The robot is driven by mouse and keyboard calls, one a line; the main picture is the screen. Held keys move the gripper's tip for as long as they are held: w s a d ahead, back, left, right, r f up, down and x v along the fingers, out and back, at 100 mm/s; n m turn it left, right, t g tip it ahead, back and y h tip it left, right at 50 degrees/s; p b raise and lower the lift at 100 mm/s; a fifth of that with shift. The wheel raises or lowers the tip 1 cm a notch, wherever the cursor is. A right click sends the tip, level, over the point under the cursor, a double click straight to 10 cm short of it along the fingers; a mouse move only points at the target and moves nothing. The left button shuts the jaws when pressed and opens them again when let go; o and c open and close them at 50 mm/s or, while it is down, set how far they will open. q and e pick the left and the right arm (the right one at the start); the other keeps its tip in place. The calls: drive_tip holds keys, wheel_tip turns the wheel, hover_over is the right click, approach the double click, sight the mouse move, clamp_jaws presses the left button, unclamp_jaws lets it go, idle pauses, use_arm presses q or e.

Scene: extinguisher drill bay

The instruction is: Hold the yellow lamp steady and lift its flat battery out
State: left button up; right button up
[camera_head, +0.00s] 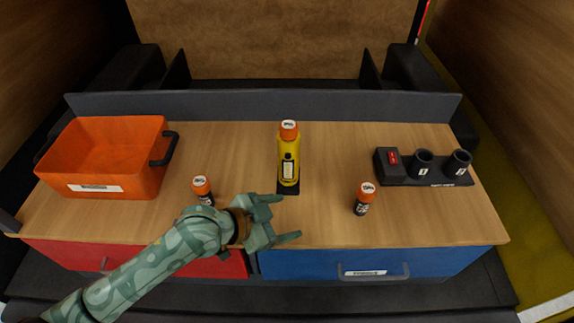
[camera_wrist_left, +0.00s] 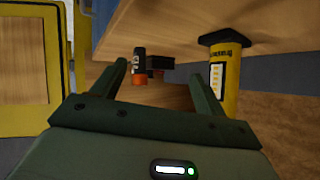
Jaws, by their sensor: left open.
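The yellow lamp (camera_head: 289,165) stands upright on a small black base (camera_head: 288,188) at the middle of the table. An orange cap with a white label (camera_head: 289,130) shows at its top, perhaps the battery's end; the rest inside is hidden. In the left wrist view, which looks upside down, the lamp (camera_wrist_left: 224,85) is to the right of the fingers. My left gripper (camera_head: 284,218) is open and empty, in front of the lamp and apart from it. Two black batteries with orange caps stand on the table, one left (camera_head: 202,187) and one right (camera_head: 363,200). My right gripper is not in view.
An orange bin (camera_head: 111,182) sits at the left. A black charger block (camera_head: 424,181) with a red switch and two round sockets marked 1 and 2 is at the right. Red (camera_head: 235,264) and blue (camera_head: 372,264) drawers form the front. The table right of the lamp is mostly free.

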sight(280, 176)
use_arm(q)
drive_tip(key=w+a+n, duration=0.1)
drive_tip(key=w+a, duration=0.1)
drive_tip(key=w, duration=0.1)
drive_tip(key=w+a, duration=0.2)
drive_tip(key=w, duration=0.1)
drive_tip(key=w+a+n, duration=0.1)
drive_tip(key=w+a, duration=0.1)
drive_tip(key=w, duration=0.2)
drive_tip(key=shift+a+r+n, duration=0.2)
drive_tip(key=shift+n, duration=0.1)
drive_tip(key=shift+w, duration=0.25)
drive_tip(key=b+x, duration=0.4)
drive_tip(key=x, duration=0.4)
drive_tip(key=shift+w+d+f+b, duration=0.1)
drive_tip(key=shift+w+d+b, duration=0.1)
drive_tip(key=shift+b, duration=0.15)
drive_tip(key=shift+w+d+f+b, duration=0.15)
drive_tip(key=shift+w+d+b, duration=0.25)
drive_tip(key=shift+d, duration=0.05)
